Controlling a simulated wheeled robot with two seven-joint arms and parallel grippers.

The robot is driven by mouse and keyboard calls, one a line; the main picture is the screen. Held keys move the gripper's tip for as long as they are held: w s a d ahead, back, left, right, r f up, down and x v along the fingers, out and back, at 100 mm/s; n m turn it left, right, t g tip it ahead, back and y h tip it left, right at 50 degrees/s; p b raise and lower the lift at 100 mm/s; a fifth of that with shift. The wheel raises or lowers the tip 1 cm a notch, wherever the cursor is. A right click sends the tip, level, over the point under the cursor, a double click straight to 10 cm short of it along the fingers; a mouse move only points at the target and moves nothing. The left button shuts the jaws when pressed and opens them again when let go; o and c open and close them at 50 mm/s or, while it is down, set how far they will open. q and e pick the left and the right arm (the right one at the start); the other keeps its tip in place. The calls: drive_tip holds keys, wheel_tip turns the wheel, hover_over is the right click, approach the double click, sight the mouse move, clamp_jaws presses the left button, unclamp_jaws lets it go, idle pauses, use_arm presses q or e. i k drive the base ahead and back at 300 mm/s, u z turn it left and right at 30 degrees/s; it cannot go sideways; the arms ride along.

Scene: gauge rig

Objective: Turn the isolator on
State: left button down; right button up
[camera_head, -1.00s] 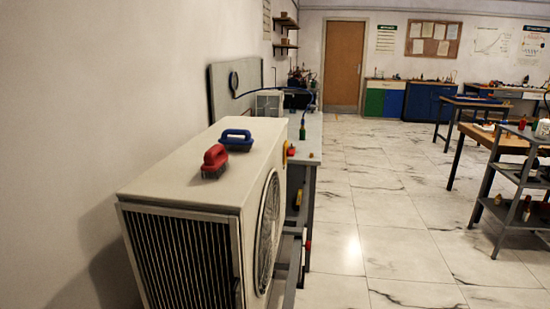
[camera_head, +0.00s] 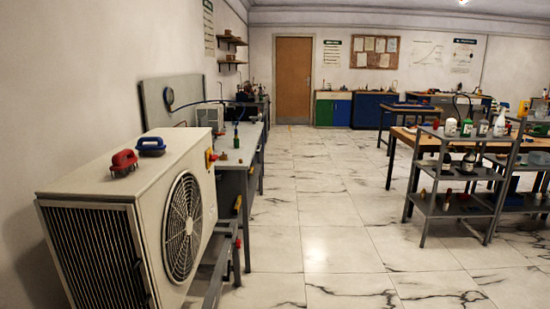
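The isolator looks to be the small red and yellow switch (camera_head: 211,157) on the right side of the outdoor unit, near its far end. It is too small to tell its position. The outdoor unit (camera_head: 165,175) is a cream box with a round fan grille on its right side and fins on its front. Neither of my grippers shows in the head view.
A grey shelf trolley (camera_head: 455,205) with bottles stands at right. The tiled floor (camera_head: 320,200) between is clear.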

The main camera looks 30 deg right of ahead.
sight(212, 158)
drive_tip(key=z, duration=0.75)
drive_tip(key=i, duration=0.7)
drive_tip(key=z, duration=1.1)
drive_tip(key=i, duration=1.75)
drive_tip(key=u, duration=0.75)
drive_tip(key=i, duration=1.2)
drive_tip(key=u, duration=1.15)
